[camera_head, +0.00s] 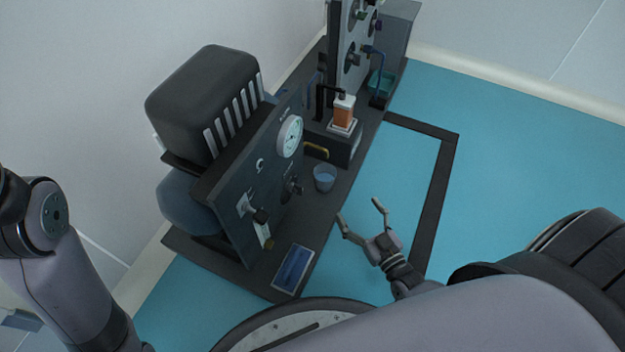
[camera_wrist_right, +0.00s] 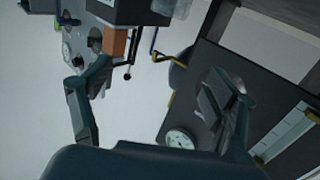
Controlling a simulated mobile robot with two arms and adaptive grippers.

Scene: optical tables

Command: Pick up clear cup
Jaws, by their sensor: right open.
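The clear cup (camera_head: 324,178) stands upright on the dark bench (camera_head: 345,188), near its front edge. It looks bluish and sits to the right of the panel with the gauge. My right gripper (camera_head: 358,208) is open and empty, apart from the cup, to its lower right over the blue floor. Its two spread fingers also show in the right wrist view (camera_wrist_right: 150,85), with nothing held between them.
The panel with a round gauge (camera_head: 289,136) and knobs rises left of the cup. A blue-screened tablet (camera_head: 294,269) lies at the bench's near end.

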